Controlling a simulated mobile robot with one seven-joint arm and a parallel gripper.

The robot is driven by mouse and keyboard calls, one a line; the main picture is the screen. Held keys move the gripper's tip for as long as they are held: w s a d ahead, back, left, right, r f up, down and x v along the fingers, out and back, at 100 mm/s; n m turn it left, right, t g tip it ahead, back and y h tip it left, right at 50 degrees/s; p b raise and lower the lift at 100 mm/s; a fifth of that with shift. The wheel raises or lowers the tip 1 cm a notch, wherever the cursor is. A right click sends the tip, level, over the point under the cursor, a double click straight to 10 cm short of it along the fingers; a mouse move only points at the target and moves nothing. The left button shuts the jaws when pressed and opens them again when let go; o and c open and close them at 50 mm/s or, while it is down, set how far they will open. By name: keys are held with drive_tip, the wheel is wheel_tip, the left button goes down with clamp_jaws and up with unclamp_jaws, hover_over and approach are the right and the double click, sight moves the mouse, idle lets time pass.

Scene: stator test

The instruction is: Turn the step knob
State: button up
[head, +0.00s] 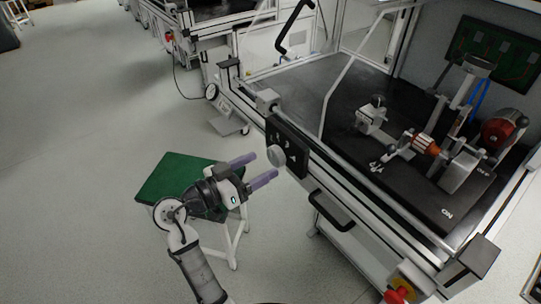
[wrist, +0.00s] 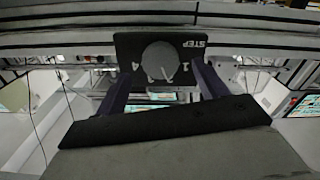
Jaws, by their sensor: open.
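The step knob (head: 277,156) is a round light-grey dial on a black panel (head: 290,146) at the front of the test bench. In the wrist view the knob (wrist: 159,60) shows face-on, with the word STEP on its black panel (wrist: 125,48). My gripper (head: 259,170) is open and empty, its two purple fingers pointing at the knob from the left. In the wrist view the fingers (wrist: 160,88) reach up on either side of the knob's lower part. They look apart from it, but I cannot tell the exact gap.
A green-topped stool (head: 172,177) stands below and beside my arm. The bench has a metal rail, a black handle (head: 330,211) and a red button (head: 398,296) along its front. A stator rig (head: 427,145) sits on the bench. The floor at left is clear.

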sight(272, 159)
drive_tip(key=shift+p+x, duration=0.3)
drive_tip(key=shift+x, duration=1.85)
drive_tip(key=shift+c, duration=0.3)
drive_tip(key=c, duration=0.9)
drive_tip(key=shift+n, duration=0.3)
drive_tip(key=n+p, duration=0.3)
drive_tip(key=n, duration=0.1)
drive_tip(key=shift+r+p, duration=0.2)
drive_tip(key=shift+p, duration=0.15)
drive_tip(key=shift+f+n+p, duration=0.1)
drive_tip(key=shift+n+p, duration=1.4)
drive_tip(key=shift+n, duration=0.6)
